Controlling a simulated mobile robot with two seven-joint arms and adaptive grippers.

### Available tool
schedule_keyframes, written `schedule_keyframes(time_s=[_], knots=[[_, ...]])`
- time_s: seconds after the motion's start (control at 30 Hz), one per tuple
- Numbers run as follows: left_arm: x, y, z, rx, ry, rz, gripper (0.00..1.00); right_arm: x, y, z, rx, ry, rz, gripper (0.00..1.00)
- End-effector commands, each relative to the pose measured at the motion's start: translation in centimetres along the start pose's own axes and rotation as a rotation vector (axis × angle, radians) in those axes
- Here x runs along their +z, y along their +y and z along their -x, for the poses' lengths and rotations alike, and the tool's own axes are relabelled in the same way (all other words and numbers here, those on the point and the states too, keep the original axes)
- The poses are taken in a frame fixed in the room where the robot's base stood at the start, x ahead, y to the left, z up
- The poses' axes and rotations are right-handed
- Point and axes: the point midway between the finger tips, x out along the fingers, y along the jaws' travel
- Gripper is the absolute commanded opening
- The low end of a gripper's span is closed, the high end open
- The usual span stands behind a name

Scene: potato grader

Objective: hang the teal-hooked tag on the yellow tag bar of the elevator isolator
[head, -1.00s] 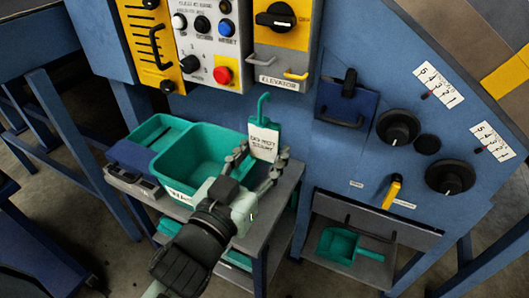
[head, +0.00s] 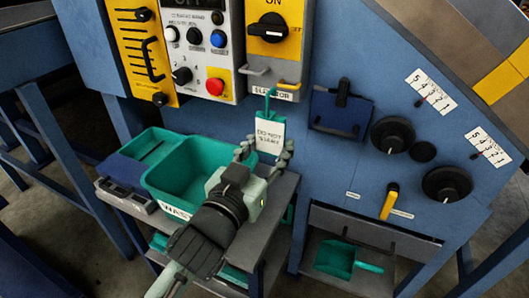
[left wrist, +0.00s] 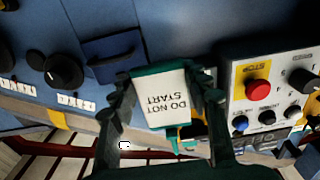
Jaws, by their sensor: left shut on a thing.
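My left gripper (head: 264,151) is shut on the white "DO NOT START" tag (head: 270,134), holding it upright by its sides. The tag's teal hook (head: 268,102) points up, its tip just in front of the lower edge of the elevator isolator (head: 284,55). The yellow tag bar (head: 288,84) sticks out at the isolator's lower right, slightly above and right of the hook tip; they look apart. The tag (left wrist: 166,98) also shows between the fingers of the left gripper (left wrist: 164,82) in the left wrist view, upside down. My right gripper is not in view.
A grey bar (head: 257,71) sits left of the yellow one. The control panel (head: 203,50) with a red stop button (head: 215,87) is left of the isolator. A teal bin (head: 186,168) stands on a grey stand below. A blue flap (head: 340,112) is at right.

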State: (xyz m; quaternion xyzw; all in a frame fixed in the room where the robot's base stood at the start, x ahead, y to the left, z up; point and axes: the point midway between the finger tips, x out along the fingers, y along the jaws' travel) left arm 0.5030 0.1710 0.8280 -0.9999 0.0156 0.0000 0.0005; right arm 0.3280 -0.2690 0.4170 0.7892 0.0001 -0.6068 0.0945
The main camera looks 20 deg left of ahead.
Motion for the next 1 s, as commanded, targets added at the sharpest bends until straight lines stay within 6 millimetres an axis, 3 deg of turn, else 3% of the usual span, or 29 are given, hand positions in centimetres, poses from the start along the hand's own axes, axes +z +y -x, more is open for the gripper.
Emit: schedule_keyframes(time_s=[0.63, 1.0], knots=[[0.0, 0.0, -5.3, 0.0, 0.001, -0.001, 0.21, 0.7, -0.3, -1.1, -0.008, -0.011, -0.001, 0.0], [0.5, 0.1, -7.8, 0.0, -0.002, 0.001, 0.21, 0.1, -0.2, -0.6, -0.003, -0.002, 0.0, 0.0]])
